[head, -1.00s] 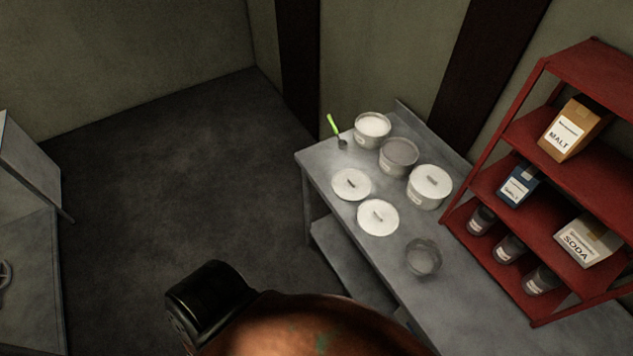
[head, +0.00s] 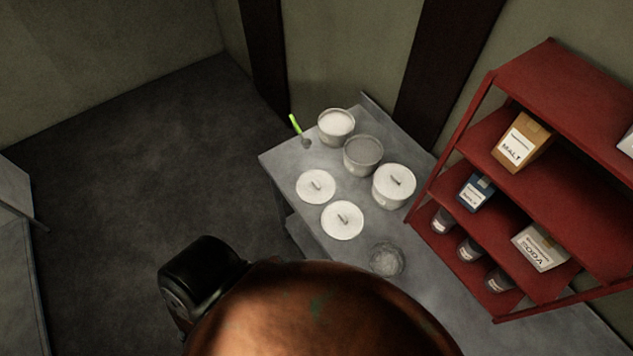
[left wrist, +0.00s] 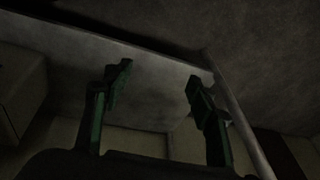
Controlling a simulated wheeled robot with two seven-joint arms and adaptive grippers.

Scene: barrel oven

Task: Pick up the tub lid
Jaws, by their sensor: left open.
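Two round white tub lids with bar handles lie flat on the grey table (head: 343,276): one lid (head: 316,187) near its left edge, another lid (head: 342,220) just below it. A third lid (head: 394,180) sits on a tub (head: 393,199) to their right. Two open tubs stand behind: a tub with white contents (head: 336,127) and a tub with grey contents (head: 363,156). In the left wrist view my left gripper (left wrist: 158,85) is open with nothing between its fingers. No lid shows in that view. My right gripper is in neither view.
A green-handled utensil (head: 298,130) lies at the table's far left corner. A clear glass bowl (head: 386,259) stands nearer me. A red shelf (head: 497,177) with a malt box (head: 523,141), a soda box (head: 540,246) and jars stands on the right. The floor (head: 130,170) left of the table is bare.

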